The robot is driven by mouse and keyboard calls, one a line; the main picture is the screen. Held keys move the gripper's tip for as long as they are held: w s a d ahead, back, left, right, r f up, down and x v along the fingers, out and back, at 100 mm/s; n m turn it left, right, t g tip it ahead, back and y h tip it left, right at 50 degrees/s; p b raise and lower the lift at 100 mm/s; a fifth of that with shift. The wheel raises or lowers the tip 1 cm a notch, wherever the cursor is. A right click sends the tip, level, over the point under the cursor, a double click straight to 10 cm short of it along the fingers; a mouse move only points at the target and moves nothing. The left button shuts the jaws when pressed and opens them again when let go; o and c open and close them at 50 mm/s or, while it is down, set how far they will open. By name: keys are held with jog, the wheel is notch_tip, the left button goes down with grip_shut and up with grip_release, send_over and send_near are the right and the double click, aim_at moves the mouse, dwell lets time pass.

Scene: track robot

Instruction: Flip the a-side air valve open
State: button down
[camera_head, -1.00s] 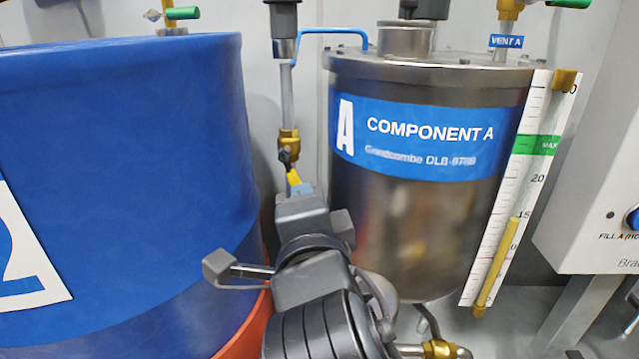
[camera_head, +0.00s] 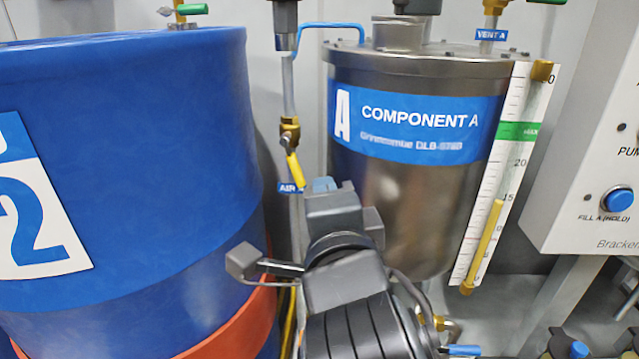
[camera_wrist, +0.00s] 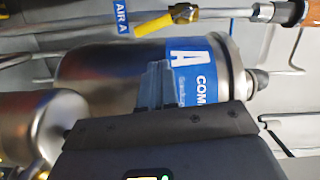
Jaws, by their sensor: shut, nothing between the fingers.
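The a-side air valve is a brass body (camera_head: 289,132) on a thin vertical pipe left of the Component A tank. Its yellow handle (camera_head: 294,169) points down, slightly slanted from the pipe line. A blue AIR A label (camera_head: 289,188) sits just below. In the wrist view the yellow handle (camera_wrist: 153,24) lies nearly along the pipe, with the brass body (camera_wrist: 184,13) at its right end. My gripper (camera_head: 322,185) is shut and empty, right of the handle's lower end and apart from it in the wrist view, where its fingers (camera_wrist: 157,84) show before the tank.
The steel Component A tank (camera_head: 415,180) stands behind my gripper, with a level scale (camera_head: 500,190) on its right. A blue drum (camera_head: 130,150) fills the left. A white control box (camera_head: 590,170) is at the right. A blue bent tube (camera_head: 330,25) runs above.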

jog(key=s+d, duration=0.1)
jog(key=s, duration=0.6)
jog(key=shift+s+r+p, duration=0.2)
jog(key=shift+p, duration=0.15)
jog(key=shift+d, duration=0.1)
